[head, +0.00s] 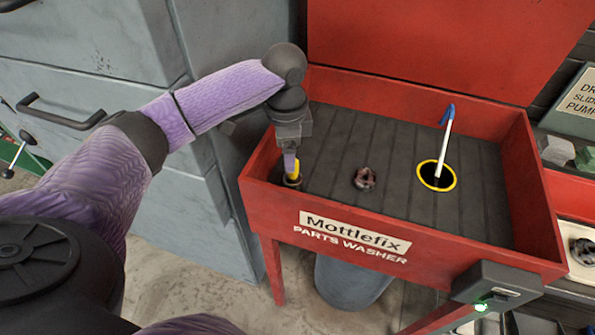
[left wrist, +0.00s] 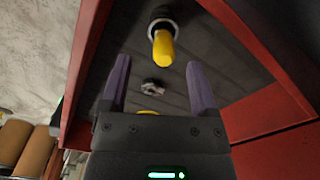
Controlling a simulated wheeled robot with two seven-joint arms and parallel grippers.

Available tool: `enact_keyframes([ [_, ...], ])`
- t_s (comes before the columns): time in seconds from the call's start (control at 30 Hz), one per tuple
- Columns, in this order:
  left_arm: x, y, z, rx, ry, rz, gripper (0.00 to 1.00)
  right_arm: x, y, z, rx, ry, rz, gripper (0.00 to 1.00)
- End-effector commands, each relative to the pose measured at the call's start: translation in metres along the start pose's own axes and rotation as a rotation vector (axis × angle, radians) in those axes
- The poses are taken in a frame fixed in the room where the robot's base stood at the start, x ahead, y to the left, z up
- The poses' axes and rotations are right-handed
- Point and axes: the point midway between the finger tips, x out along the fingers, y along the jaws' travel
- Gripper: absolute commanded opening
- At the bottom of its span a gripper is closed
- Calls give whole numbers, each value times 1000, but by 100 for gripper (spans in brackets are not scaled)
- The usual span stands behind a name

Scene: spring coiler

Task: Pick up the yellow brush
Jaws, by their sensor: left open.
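The yellow brush (head: 296,169) stands in a small dark holder at the left front corner of the red parts washer (head: 262,197). Only its yellow handle shows in the head view. In the left wrist view the yellow handle (left wrist: 163,50) points toward the camera out of a grey-rimmed holder (left wrist: 161,24). My left gripper (head: 290,163) is above the brush, pointing down. Its two purple fingers are spread and empty in the left wrist view (left wrist: 158,66), with the handle's end showing between the fingertips. Contact cannot be told. My right gripper is not in view.
A dark reddish knob-like part (head: 365,178) lies on the ribbed tray (head: 400,150). A white and blue stick (head: 447,135) stands in a yellow-rimmed hole (head: 437,187). The washer's red walls surround the tray. Grey cabinets (head: 90,85) stand at left.

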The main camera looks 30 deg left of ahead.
Motion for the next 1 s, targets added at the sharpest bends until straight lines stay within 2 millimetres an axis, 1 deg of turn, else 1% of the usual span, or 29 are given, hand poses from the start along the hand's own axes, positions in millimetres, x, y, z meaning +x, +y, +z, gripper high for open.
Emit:
enact_keyframes([
  [0.03,16,0,0,0,-3,4,77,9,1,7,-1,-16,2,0],
  [0.17,34,-2,-5,0,-1,4,77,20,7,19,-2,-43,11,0],
  [0.27,56,-6,-11,-1,-2,4,77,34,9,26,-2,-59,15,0],
  [0.33,68,-6,-9,-1,-3,2,77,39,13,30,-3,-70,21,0],
  [0.4,71,-6,-9,-1,-3,1,77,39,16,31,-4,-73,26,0],
  [0.57,68,-6,-9,-1,-1,-1,77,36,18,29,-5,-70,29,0],
  [0.6,68,-6,-9,-1,-1,-1,69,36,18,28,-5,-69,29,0],
  [0.67,68,-6,-9,0,-1,-1,56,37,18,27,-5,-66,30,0],
  [0.7,68,-6,-9,0,-1,-1,48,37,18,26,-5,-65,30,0],
  [0.87,68,-6,-9,0,-1,-1,14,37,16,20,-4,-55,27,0],
  [0.9,68,-6,-9,0,-1,-1,5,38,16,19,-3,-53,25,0],
  [0.93,68,-6,-9,0,-1,-1,0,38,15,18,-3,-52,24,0],
  [1.0,68,-6,-9,0,-1,0,0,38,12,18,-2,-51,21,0],
])
